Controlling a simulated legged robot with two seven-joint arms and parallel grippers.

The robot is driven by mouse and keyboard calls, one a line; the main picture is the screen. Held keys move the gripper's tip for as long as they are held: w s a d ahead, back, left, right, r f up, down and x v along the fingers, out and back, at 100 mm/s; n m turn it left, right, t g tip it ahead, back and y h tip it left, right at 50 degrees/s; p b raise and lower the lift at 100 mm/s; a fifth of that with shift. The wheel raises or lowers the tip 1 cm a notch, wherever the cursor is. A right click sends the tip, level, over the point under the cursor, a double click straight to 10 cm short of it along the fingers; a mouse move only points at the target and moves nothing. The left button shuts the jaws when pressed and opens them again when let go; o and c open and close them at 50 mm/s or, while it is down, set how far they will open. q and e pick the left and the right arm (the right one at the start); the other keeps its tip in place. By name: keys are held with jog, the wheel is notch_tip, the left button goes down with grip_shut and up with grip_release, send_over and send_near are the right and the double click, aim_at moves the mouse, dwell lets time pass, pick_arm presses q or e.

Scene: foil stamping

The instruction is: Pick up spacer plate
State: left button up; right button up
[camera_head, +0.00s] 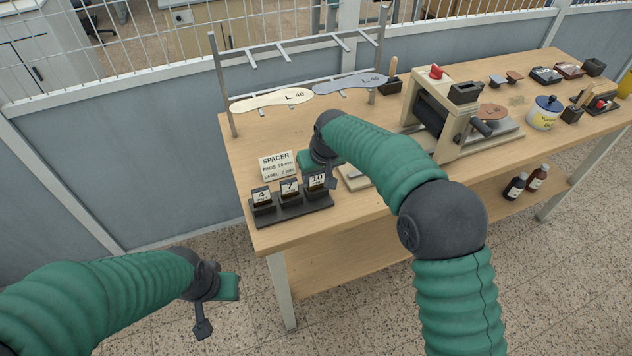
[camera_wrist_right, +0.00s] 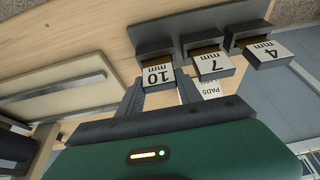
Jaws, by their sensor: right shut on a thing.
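The spacer plates are dark blocks with white labels standing in a dark rack (camera_head: 292,212) at the table's near left corner: the 4 mm plate (camera_head: 261,198), the 7 mm plate (camera_head: 289,188) and the 10 mm plate (camera_head: 317,180). My right gripper (camera_wrist_right: 160,88) is shut on the 10 mm plate (camera_wrist_right: 158,76), one finger on each side of its label. That plate still lines up with its slot. The 7 mm (camera_wrist_right: 211,66) and 4 mm (camera_wrist_right: 262,52) plates stand untouched beside it. My left gripper (camera_head: 203,322) hangs over the floor, apart from the table; its finger opening is unclear.
A spacer card (camera_head: 278,165) lies behind the rack, reading pads 14 mm and label 7 mm. A press (camera_head: 440,110) stands right of my right arm. Bottles (camera_head: 515,186) stand on the lower shelf.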

jog(key=shift+r, duration=0.1)
grip_shut()
jog(key=shift+r, duration=0.2)
notch_tip(320, 180, up, 3)
jog(key=shift+s+r, duration=0.1)
jog(key=shift+s, duration=0.05)
jog(key=s+r+b, duration=0.1)
jog(key=s+b, duration=0.2)
jog(key=s, duration=1.2)
jog(key=shift+s, duration=0.35)
jog(key=shift+a+r, duration=0.1)
jog(key=shift+r, duration=0.05)
notch_tip(320, 180, up, 5)
jog(key=p, duration=0.4)
